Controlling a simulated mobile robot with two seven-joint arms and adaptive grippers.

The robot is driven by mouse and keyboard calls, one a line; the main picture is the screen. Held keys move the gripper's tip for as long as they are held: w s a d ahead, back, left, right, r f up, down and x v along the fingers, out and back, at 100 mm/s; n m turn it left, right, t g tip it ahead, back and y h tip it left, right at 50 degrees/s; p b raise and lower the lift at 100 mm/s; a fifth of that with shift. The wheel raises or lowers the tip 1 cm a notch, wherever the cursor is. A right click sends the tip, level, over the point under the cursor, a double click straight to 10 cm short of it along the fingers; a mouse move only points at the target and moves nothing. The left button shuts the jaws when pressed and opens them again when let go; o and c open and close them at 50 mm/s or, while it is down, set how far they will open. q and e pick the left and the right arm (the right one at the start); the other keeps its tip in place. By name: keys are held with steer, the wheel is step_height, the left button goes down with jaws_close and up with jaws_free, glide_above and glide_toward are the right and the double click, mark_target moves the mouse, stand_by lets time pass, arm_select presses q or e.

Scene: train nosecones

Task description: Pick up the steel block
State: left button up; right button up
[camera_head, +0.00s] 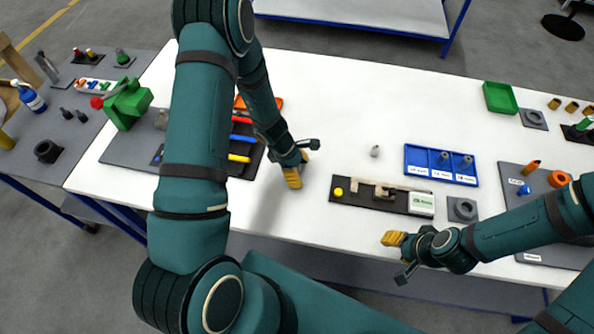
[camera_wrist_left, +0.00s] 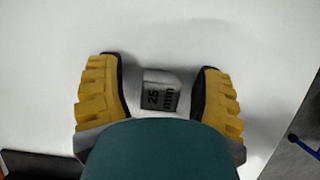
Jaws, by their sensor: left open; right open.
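A small grey block marked "25 mm" (camera_wrist_left: 159,92), which looks like the steel block, sits on the white table in the left wrist view. It lies between the two yellow fingers of my left gripper (camera_wrist_left: 162,96), with a gap on each side. In the head view my left gripper (camera_head: 298,170) is open, low over the table's middle, and hides the block. My right gripper (camera_head: 399,256) is open and empty near the table's front edge.
A dark tray with a white box (camera_head: 421,204) lies right of my left gripper. Behind it are a small grey cylinder (camera_head: 375,151) and a blue tray (camera_head: 418,159). A green vise (camera_head: 127,104) stands at the left. The table behind my left gripper is mostly clear.

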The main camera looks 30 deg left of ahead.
arm_select(q)
jaws_close()
stand_by(0.4)
